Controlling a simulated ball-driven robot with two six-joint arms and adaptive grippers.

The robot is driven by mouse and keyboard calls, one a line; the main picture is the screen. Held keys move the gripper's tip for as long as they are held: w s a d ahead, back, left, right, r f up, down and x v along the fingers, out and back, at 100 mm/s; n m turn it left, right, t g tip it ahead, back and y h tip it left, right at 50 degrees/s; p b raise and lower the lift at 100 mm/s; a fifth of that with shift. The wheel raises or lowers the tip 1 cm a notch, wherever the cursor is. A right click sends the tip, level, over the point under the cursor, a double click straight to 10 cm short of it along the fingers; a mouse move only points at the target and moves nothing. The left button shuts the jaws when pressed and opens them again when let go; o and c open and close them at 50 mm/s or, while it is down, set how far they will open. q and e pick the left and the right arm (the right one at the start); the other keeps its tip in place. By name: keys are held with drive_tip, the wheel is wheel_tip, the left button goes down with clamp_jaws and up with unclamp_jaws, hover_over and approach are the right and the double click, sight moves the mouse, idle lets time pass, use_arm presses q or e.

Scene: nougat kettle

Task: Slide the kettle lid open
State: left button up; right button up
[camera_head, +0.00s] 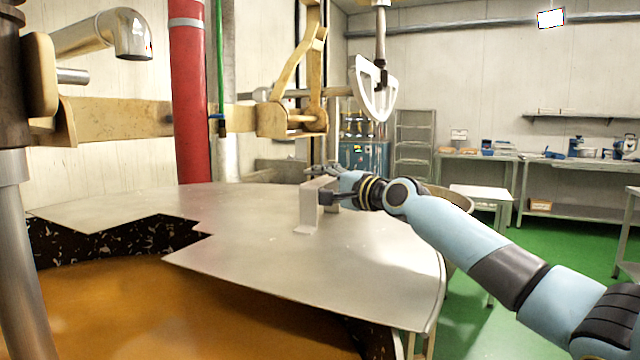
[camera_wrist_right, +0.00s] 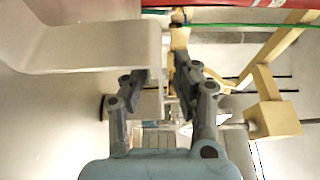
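The kettle lid (camera_head: 250,230) is a flat, pale metal sheet over the kettle, with a stepped edge on its near left side. A bent metal handle (camera_head: 309,208) stands up from it. My right gripper (camera_head: 325,190) is at the upper part of this handle. In the right wrist view the handle (camera_wrist_right: 95,47) comes in from the left, and its end lies between the fingertips (camera_wrist_right: 160,75). The fingers are partly open, with a gap beside the right finger; I cannot tell whether either touches the handle. The left gripper is not in view.
Brown-orange mass (camera_head: 170,310) shows in the kettle's open near part. A red pipe (camera_head: 190,90) and a cream bracket (camera_head: 290,115) stand behind the lid. A small white table (camera_head: 482,195) is at the right. Green floor (camera_head: 560,245) is clear around it.

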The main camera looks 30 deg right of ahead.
drive_tip(key=s, duration=0.4)
drive_tip(key=s+d, duration=0.1)
drive_tip(key=s, duration=0.1)
drive_tip(key=shift+s, duration=0.7)
